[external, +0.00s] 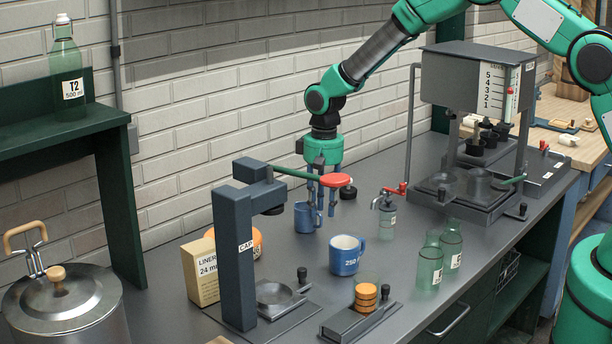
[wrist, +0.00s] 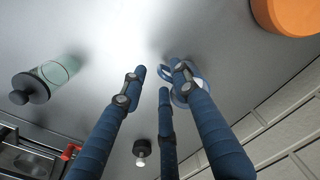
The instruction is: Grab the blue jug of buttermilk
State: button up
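A small blue jug (external: 307,219) stands on the grey counter near the back wall; its contents are not visible. My gripper (external: 321,203) points down just beside it, its fingers partly overlapping it in the external view. In the wrist view the jug (wrist: 183,92) is mostly hidden behind the right finger; I cannot tell whether they touch. The fingers of my gripper (wrist: 157,72) are apart with nothing between the tips. A wider blue mug (external: 345,262) marked 250, pale inside, stands in front.
The capping stand (external: 233,255), liner box (external: 200,271) and orange container (external: 257,243) are left.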

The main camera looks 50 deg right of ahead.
aim_at(321, 216)
jog(key=shift+f, duration=2.05)
grip_shut()
